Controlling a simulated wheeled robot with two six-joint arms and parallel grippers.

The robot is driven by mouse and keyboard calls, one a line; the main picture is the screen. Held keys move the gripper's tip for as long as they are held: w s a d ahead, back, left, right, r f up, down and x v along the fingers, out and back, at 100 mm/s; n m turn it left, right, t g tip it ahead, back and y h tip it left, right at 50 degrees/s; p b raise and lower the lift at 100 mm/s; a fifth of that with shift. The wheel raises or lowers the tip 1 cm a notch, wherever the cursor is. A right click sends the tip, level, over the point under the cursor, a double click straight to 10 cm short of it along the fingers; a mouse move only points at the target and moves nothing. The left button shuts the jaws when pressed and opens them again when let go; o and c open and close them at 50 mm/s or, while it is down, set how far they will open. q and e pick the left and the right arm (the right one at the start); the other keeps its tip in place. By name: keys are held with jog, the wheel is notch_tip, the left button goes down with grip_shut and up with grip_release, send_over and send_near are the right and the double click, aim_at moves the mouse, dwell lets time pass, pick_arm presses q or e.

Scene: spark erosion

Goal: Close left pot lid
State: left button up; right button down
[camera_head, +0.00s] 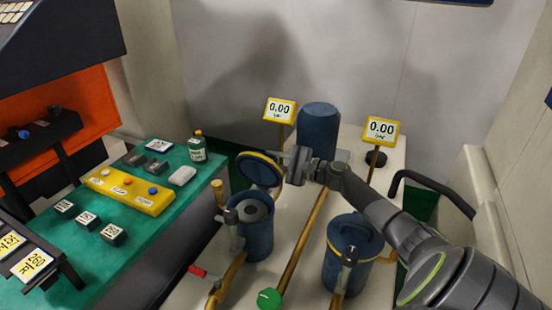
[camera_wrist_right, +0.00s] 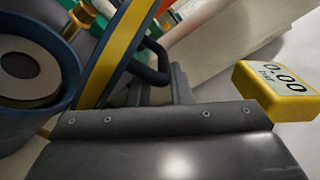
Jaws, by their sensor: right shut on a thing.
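The left pot (camera_head: 254,240) is a blue cylinder with an open top, and a grey ring-shaped part shows inside it. Its lid (camera_head: 259,170), blue with a yellow band, stands tilted up behind the pot's rim. My right gripper (camera_head: 285,166) is at the lid's right side, shut on the lid's handle. In the right wrist view the dark handle (camera_wrist_right: 154,68) meets the fingers, beside the lid's yellow band (camera_wrist_right: 117,50) and the open pot (camera_wrist_right: 38,80). The jaw tips are partly hidden. My left gripper is not in view.
The right pot (camera_head: 349,262) has its lid on. A blue cylinder (camera_head: 319,130) and two yellow displays reading 0.00 (camera_head: 279,111) (camera_head: 381,130) stand behind. Pipes and a green knob (camera_head: 269,298) lie in front. A green bench (camera_head: 150,235) with small blocks is at left.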

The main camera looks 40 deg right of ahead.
jog(key=shift+a+r, duration=0.5)
jog(key=shift+r, duration=0.1)
jog(key=c, duration=1.5)
grip_release()
jog(key=shift+s, duration=0.15)
jog(key=shift+c, duration=0.2)
jog(key=shift+o, duration=0.3)
jog(key=shift+s+a+r, duration=0.1)
jog(key=shift+a, duration=0.05)
jog(key=shift+f, duration=0.2)
jog(key=shift+s, duration=0.2)
jog(key=b+v, duration=0.2)
jog(key=v, duration=0.5)
jog(key=shift+d+b, duration=0.25)
jog(key=shift+b, duration=0.1)
